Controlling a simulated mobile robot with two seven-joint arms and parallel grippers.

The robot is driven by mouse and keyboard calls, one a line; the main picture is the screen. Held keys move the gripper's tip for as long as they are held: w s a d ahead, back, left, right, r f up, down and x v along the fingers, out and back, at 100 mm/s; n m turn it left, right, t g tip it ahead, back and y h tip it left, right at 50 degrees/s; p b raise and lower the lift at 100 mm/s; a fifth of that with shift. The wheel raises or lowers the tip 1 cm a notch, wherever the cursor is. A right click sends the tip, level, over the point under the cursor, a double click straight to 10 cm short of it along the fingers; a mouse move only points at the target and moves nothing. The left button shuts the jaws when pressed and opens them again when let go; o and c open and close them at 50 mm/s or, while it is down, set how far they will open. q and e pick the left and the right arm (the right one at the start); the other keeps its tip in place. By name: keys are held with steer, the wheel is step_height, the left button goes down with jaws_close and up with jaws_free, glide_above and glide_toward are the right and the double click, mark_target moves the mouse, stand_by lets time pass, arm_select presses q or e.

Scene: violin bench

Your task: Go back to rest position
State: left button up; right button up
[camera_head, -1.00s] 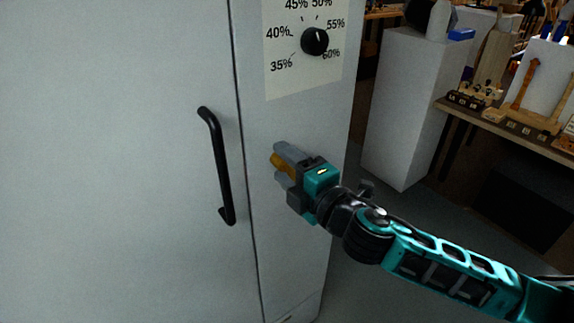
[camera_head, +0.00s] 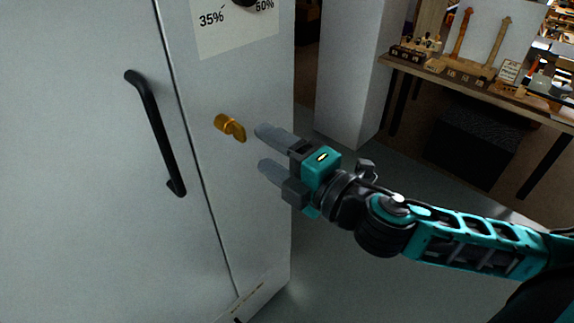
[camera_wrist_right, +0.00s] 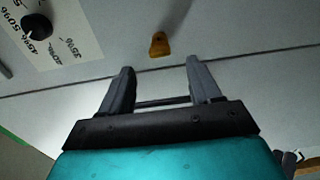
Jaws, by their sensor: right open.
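My right gripper (camera_head: 264,149) is open and empty. Its fingertips are just right of a small yellow-brown key-like knob (camera_head: 230,127) on the front of the white cabinet (camera_head: 85,180), apart from it. In the right wrist view the same knob (camera_wrist_right: 159,45) lies beyond the two spread fingers (camera_wrist_right: 157,76), with a gap between. My left gripper is in neither view.
The cabinet has a black bar handle (camera_head: 157,135) left of the knob and a humidity dial (camera_wrist_right: 37,28) above it. A white pedestal (camera_head: 350,70) and a workbench (camera_head: 470,88) with violin parts stand at the right. Grey floor (camera_head: 340,270) is clear.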

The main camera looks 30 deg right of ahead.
steer(key=shift+b+v, duration=0.35)
steer(key=shift+v, duration=1.25)
steer(key=shift+f, duration=0.1)
step_height(320, 180, down, 17)
steer(key=d+m+g+h, duration=0.1)
steer(key=m+g+h, duration=0.2)
steer(key=m, duration=0.7)
steer(key=shift+d+m+g, duration=0.3)
steer(key=shift+d+m, duration=0.05)
steer(key=shift+m, duration=0.05)
steer(key=s+f+m+g, duration=0.1)
steer(key=s+f+m, duration=0.1)
steer(key=f+m, duration=0.1)
steer(key=s+a+f+m, duration=0.1)
steer(key=s+f+m, duration=0.1)
steer(key=f, duration=0.3)
steer(key=s+f+m+g+h, duration=0.1)
steer(key=s+f+m, duration=0.2)
steer(key=f, duration=0.2)
steer(key=shift+a+m+g, duration=0.3)
steer(key=shift+a, duration=0.1)
steer(key=shift+c, duration=0.3)
